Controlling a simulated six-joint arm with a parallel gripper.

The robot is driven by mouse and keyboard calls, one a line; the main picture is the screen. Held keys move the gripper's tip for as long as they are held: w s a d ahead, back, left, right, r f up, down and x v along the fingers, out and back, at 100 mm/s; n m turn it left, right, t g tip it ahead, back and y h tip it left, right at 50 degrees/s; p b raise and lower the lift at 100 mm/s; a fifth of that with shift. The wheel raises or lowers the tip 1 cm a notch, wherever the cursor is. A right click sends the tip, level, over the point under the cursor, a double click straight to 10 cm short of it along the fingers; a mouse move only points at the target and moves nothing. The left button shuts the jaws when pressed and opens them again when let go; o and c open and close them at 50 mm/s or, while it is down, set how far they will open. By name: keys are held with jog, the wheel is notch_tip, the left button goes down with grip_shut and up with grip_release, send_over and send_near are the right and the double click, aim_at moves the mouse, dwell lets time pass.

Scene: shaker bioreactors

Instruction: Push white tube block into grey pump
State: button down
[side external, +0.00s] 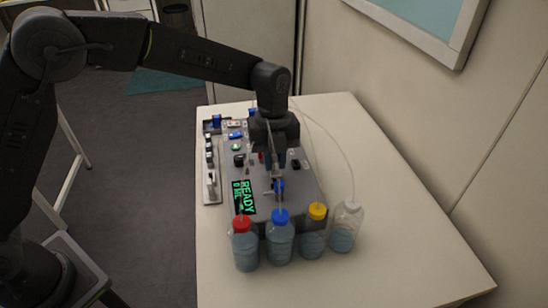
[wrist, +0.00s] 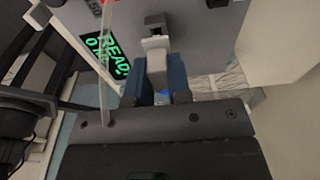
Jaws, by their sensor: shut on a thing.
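In the wrist view my gripper (wrist: 160,68) has its two blue fingers closed on the sides of the white tube block (wrist: 157,60). The block's far end points at a small dark grey part, which looks like the grey pump (wrist: 155,22), on the grey machine's face. The block's end lies close to it or touches it; I cannot tell whether it is inside. In the side view my gripper (side external: 272,162) is low over the grey machine (side external: 303,188), and my wrist and fingers largely hide the block and pump.
The machine's display (side external: 243,197) reads READY in green. Bottles with a red cap (side external: 245,250), blue cap (side external: 280,245), yellow cap (side external: 313,242) and white cap (side external: 344,238) stand in front. Thin clear tubes run to them. The right of the table (side external: 400,235) is clear.

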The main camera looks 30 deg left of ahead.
jog(key=shift+f, duration=1.1)
dwell(1.1)
jog(key=c, duration=1)
grip_release()
jog(key=r, duration=0.9)
jog(key=w+a+r, duration=0.1)
jog(key=r, duration=0.3)
jog(key=shift+w+a+r, duration=0.1)
jog(key=shift+r, duration=0.3)
